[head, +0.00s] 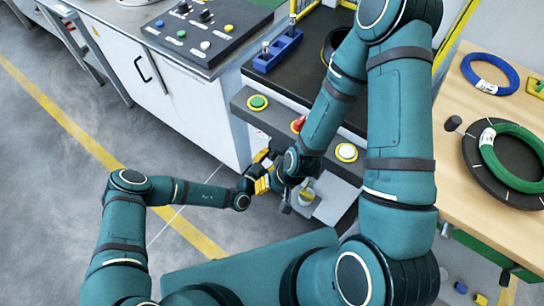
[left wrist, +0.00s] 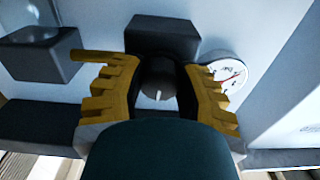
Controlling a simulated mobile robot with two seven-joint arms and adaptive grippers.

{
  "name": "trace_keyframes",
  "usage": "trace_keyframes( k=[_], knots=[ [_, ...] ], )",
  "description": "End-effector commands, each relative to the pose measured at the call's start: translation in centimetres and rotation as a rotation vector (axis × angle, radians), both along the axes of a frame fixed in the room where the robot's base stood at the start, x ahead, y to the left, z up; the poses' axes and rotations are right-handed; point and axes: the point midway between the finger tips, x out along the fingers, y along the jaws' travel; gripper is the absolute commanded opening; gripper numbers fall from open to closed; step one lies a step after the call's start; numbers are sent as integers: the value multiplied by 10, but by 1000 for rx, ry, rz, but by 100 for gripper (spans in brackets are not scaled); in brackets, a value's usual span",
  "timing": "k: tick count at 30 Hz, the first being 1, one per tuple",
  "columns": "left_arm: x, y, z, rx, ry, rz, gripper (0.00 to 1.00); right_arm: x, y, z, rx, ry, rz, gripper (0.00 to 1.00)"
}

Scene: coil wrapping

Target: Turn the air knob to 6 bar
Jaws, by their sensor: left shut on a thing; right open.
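The air knob (left wrist: 160,82) is dark and round, with a pale mark on its face, and sits in front of a dark block. The yellow-padded fingers of my left gripper (left wrist: 163,92) are on both sides of it, shut on the knob. In the head view my left gripper (head: 264,172) is at the machine's front, partly hidden by my right arm. A round white gauge (left wrist: 228,74) stands just right of the knob, partly behind a finger; its reading is too small to tell. My right gripper (head: 298,198) is open, just below and right of the left one.
A table (head: 452,190) at right holds a blue coil (head: 508,73) and a green coil (head: 494,160). The floor at left is clear.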

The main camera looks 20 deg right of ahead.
Motion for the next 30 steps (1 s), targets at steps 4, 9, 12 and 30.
trace_keyframes(
  k=[4,9,12,30],
  knots=[
    [0,0,0,52,-66,2,0,0,0,0,0,0,0,47],
    [0,1,0,140,-180,2,0,0,0,1,0,0,0,47],
    [0,0,0,199,-253,2,0,0,0,3,0,1,0,47],
    [1,0,2,550,-705,2,0,-4,1,19,1,9,2,47]
  ],
)
